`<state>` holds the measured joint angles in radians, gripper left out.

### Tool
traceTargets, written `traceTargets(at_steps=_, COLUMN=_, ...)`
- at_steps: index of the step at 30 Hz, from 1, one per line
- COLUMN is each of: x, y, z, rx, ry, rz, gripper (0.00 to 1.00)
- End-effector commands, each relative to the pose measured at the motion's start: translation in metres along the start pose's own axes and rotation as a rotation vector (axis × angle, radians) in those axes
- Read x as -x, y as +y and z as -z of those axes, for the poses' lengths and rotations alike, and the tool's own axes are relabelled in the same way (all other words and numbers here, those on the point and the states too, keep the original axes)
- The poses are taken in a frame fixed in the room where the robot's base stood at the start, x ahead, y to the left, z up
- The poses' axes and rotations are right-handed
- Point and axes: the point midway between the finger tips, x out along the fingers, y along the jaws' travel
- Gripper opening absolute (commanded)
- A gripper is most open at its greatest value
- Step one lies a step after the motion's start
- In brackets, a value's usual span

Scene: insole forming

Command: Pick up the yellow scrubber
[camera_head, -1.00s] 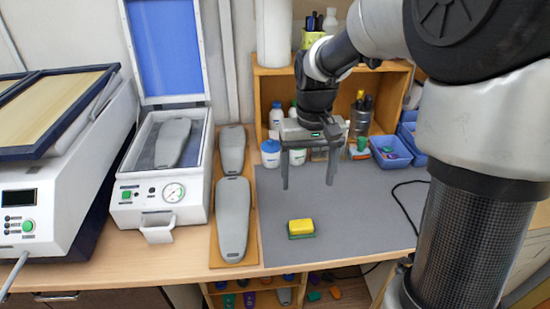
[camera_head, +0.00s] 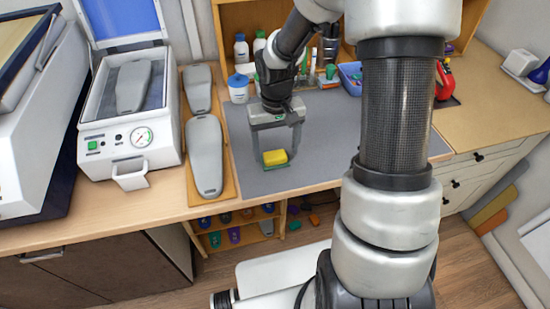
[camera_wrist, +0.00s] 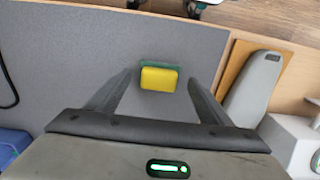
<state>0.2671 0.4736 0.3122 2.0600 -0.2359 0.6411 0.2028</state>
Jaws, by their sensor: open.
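The yellow scrubber (camera_head: 275,157) has a green pad under its yellow body and lies on the grey mat (camera_head: 315,165), close to the mat's front edge. It also shows in the wrist view (camera_wrist: 159,78), centred between the finger tips and a little beyond them. My gripper (camera_head: 277,160) is open and empty, with its two fingers spread to either side of the scrubber. In the wrist view my gripper (camera_wrist: 162,82) points toward it. I cannot tell how far the finger tips are above the mat.
Grey insole forms (camera_head: 205,155) lie on a wooden board left of the mat. A white press (camera_head: 128,130) with a gauge stands further left. Bottles (camera_head: 241,50) and a blue bin (camera_head: 350,75) stand at the back. The mat around the scrubber is clear.

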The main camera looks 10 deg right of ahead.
Motion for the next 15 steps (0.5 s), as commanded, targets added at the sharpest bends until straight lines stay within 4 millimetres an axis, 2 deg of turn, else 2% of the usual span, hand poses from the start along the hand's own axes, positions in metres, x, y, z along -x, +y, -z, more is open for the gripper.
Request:
traceTargets(at_steps=3, x=-0.020, y=0.000, z=-0.002, rx=0.000, ry=-0.004, rz=0.001, gripper=0.73)
traceTargets(at_steps=6, x=-0.028, y=0.000, z=-0.001, rx=0.001, ry=-0.002, rz=0.000, gripper=0.73)
traceTargets(at_steps=14, x=-0.030, y=0.000, z=-0.001, rx=0.000, ry=0.000, rz=0.000, gripper=0.73)
traceTargets(at_steps=15, x=-0.030, y=0.000, z=-0.001, rx=0.000, ry=0.000, rz=0.000, gripper=0.67)
